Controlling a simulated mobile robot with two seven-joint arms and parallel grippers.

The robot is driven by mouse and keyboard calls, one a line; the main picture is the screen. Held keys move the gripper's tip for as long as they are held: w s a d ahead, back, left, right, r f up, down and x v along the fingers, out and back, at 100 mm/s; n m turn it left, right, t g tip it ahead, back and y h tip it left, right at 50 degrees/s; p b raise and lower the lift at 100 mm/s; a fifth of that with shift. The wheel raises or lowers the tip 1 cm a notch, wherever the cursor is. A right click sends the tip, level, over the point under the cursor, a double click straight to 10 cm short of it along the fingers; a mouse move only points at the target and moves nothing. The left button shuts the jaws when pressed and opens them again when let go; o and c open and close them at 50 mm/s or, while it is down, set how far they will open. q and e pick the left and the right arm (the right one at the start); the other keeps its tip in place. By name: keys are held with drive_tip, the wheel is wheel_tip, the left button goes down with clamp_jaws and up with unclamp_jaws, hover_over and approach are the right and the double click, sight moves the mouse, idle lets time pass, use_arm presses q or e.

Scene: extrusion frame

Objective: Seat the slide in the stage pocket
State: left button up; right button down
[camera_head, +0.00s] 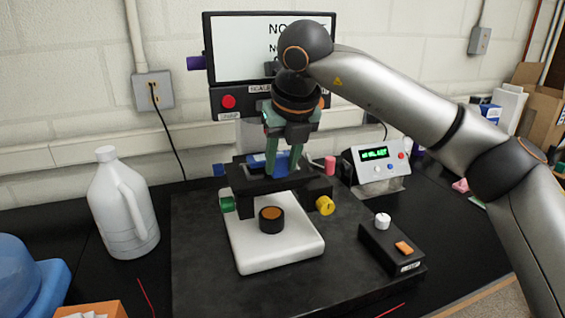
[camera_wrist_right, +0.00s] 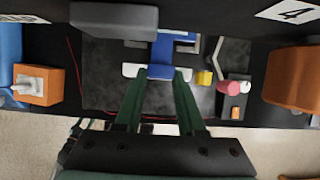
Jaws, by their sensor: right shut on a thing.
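The microscope's dark stage (camera_head: 318,187) stands above a white base (camera_head: 280,252). The blue slide (camera_head: 258,160) is at the top of the stage, between the green fingers of my right gripper (camera_head: 283,172). In the right wrist view the blue slide (camera_wrist_right: 162,50) shows between and beyond the tips of my right gripper (camera_wrist_right: 160,74), which is shut on it. My left gripper is not in view.
A screen (camera_head: 235,50) stands behind the microscope. A yellow knob (camera_head: 325,206) and a green knob (camera_head: 227,204) flank it. A lamp control box (camera_head: 392,250) is at front right, a display box (camera_head: 378,166) behind it. A white jug (camera_head: 122,210) stands at left.

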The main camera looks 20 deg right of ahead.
drive_tip(key=shift+f, duration=0.95)
drive_tip(key=c, duration=0.5)
unclamp_jaws()
drive_tip(key=shift+r, duration=0.3)
drive_tip(key=v, duration=1.1)
drive_tip(key=shift+s+r+b, duration=0.25)
drive_tip(key=shift+r+b, duration=0.05)
drive_tip(key=shift+b, duration=0.1)
